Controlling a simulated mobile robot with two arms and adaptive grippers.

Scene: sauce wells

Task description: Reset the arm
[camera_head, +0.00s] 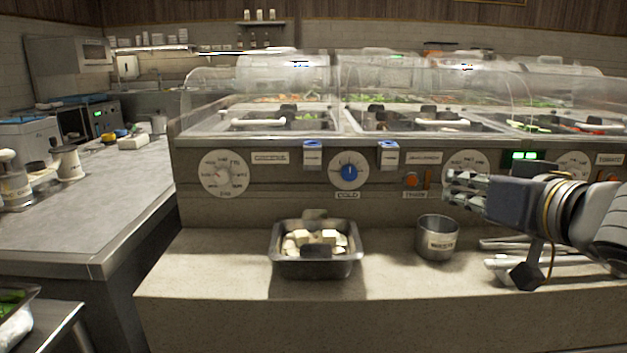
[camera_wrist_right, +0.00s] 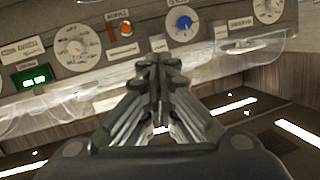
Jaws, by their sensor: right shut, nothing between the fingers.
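My right gripper (camera_head: 462,190) comes in from the right in the head view. It is in the air in front of the counter's control panel, above and to the right of the metal cup. In the right wrist view my right gripper (camera_wrist_right: 160,65) is shut with its fingers together and nothing between them. My left gripper is not in view.
A metal pan (camera_head: 318,268) with pale cubes sits on the ledge (camera_head: 200,270). A labelled metal cup (camera_head: 436,240) stands right of it. Light bars (camera_head: 510,262) lie under my right arm. The panel has dials and a blue knob (camera_head: 349,172).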

